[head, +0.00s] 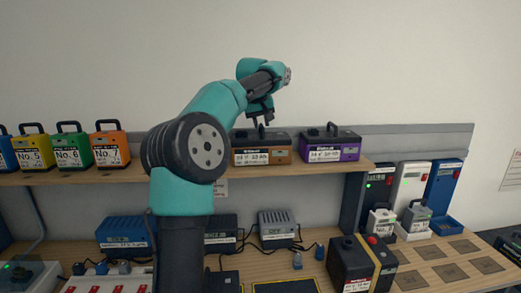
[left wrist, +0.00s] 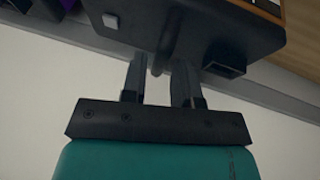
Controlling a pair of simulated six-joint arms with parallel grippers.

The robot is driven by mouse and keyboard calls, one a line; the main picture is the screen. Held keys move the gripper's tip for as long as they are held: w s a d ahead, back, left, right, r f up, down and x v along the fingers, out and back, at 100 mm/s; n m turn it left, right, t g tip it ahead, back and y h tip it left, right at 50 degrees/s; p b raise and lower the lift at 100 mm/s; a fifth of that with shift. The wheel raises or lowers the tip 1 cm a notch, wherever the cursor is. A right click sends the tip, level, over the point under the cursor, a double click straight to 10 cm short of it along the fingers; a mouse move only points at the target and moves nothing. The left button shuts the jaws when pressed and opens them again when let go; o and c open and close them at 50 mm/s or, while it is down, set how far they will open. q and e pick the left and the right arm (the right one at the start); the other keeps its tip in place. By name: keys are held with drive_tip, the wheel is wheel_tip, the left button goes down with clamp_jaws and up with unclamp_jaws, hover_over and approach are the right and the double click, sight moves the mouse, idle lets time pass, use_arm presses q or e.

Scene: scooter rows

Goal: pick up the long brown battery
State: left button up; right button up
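The long brown battery (head: 262,157) stands upright on the upper shelf, with a dark top, a white label and a handle. My left gripper (head: 262,117) is above it, close to the handle. In the left wrist view the two fingers of my left gripper (left wrist: 160,88) are apart. A dark top part of the battery (left wrist: 185,30) fills the upper part of that view, with a short stub showing between the fingers. I cannot tell whether the fingers touch it. My right gripper is not in view.
A long purple battery (head: 331,153) stands just right of the brown one. Small yellow (head: 33,158), green (head: 73,158) and orange (head: 110,155) batteries stand on the shelf (head: 130,171) at left.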

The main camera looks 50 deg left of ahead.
use_arm(q)
drive_tip(key=shift+x, duration=1.35)
drive_tip(key=shift+c, duration=0.3)
clamp_jaws()
drive_tip(key=shift+s+a+r, duration=0.1)
idle(0.3)
